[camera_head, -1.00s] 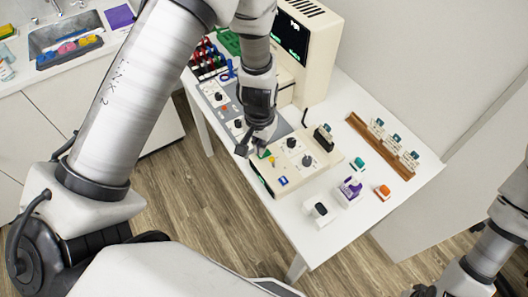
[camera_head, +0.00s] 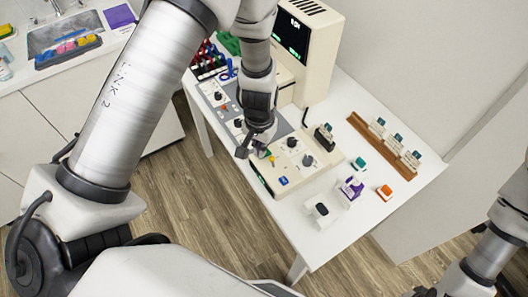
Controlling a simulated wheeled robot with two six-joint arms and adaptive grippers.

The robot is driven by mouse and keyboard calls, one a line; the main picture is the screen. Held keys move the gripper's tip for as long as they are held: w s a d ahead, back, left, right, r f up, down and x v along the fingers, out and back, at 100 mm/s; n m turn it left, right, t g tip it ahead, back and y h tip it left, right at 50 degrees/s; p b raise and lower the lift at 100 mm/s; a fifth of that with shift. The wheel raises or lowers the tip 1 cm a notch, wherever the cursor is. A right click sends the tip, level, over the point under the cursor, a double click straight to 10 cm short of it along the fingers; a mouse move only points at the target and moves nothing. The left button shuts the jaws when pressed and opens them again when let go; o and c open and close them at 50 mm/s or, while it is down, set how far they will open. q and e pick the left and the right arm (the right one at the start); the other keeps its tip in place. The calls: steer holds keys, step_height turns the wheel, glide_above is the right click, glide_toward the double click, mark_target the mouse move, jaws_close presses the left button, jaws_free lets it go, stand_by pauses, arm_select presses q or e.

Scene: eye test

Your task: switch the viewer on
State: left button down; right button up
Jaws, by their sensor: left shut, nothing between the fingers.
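A tall cream machine with a dark screen (camera_head: 291,38), which looks like the viewer, stands at the back of the white table. Its screen shows small white characters and green marks, too small to read. In front of it lies a low cream control box (camera_head: 307,175) with dark knobs (camera_head: 308,160), a yellow button, a blue button (camera_head: 283,181) and a green-lit front edge. My left gripper (camera_head: 254,150) is shut and empty, pointing down at the box's back-left corner. It hides that corner, and I cannot tell whether it touches. My right gripper is out of view.
A grey panel with knobs (camera_head: 217,97) and a rack of coloured-handled items lie left of the gripper. A wooden rack with cards (camera_head: 391,140), a purple-white bottle (camera_head: 351,187), an orange block (camera_head: 384,192) and a small white container (camera_head: 321,211) stand right.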

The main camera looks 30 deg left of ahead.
arm_select(q)
steer(key=shift+f, duration=0.3)
step_height(320, 180, up, 7)
steer(key=p, duration=0.5)
steer(key=shift+r+p, duration=0.1)
steer(key=shift+p, duration=0.3)
steer(key=shift+f, duration=0.25)
steer(key=s+a+f+b, duration=0.2)
steer(key=s+f+b, duration=0.3)
steer(key=s+f, duration=1.2)
steer(key=s, duration=0.3)
steer(key=shift+a, duration=0.3)
